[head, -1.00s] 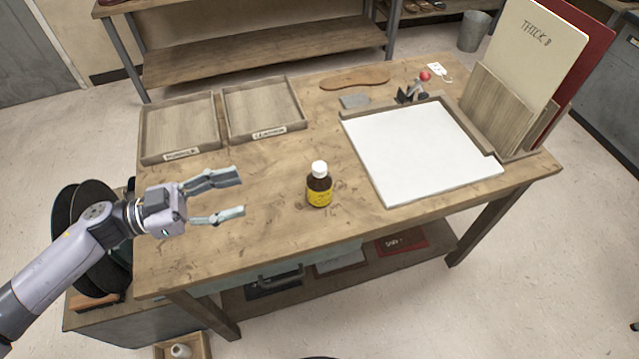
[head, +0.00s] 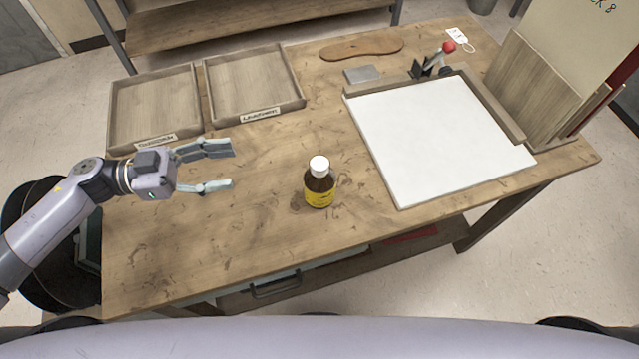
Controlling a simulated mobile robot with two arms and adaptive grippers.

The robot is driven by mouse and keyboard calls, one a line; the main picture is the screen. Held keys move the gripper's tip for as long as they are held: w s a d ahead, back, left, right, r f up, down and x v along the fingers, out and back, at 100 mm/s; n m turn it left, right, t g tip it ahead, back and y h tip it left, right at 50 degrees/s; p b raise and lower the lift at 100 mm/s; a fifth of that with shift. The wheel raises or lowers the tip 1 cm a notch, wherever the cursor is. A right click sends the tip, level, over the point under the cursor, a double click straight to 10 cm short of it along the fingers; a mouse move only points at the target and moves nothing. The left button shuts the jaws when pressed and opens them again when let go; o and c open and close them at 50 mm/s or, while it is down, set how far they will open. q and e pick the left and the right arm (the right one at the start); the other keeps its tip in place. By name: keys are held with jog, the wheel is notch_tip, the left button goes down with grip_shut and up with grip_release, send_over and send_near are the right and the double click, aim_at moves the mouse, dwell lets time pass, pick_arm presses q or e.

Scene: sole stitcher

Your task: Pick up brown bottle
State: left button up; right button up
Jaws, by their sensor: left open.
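The brown bottle (head: 319,186) stands upright on the wooden workbench (head: 250,240). It has a white cap and a yellow label. My left gripper (head: 233,167) is open and empty, to the left of the bottle, with its fingers pointing right towards it. A clear gap lies between the fingertips and the bottle. My right gripper is not in the head view.
Two shallow wooden trays (head: 201,117) lie behind the gripper. A white board (head: 440,140) lies right of the bottle. A clamp with a red knob (head: 449,47), a shoe sole (head: 362,49) and a grey block (head: 362,74) lie further back. Bench around the bottle is clear.

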aim_at(311, 169)
pick_arm(q)
jog(key=d+f+b, duration=0.1)
jog(key=d, duration=0.4)
jog(key=w+d+f+b, duration=0.1)
jog(key=d+b, duration=0.1)
jog(key=d, duration=0.4)
jog(key=w+d+f+b, duration=0.1)
jog(key=d+f, duration=0.1)
jog(key=d, duration=0.3)
jog(key=shift+w+d+b, duration=0.15)
jog(key=shift+d+b, duration=0.1)
jog(key=shift+b, duration=0.05)
jog(key=shift+d+r, duration=0.1)
jog(key=shift+d, duration=0.35)
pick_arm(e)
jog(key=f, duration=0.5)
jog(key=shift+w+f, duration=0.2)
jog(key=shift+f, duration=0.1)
pick_arm(q)
grip_shut()
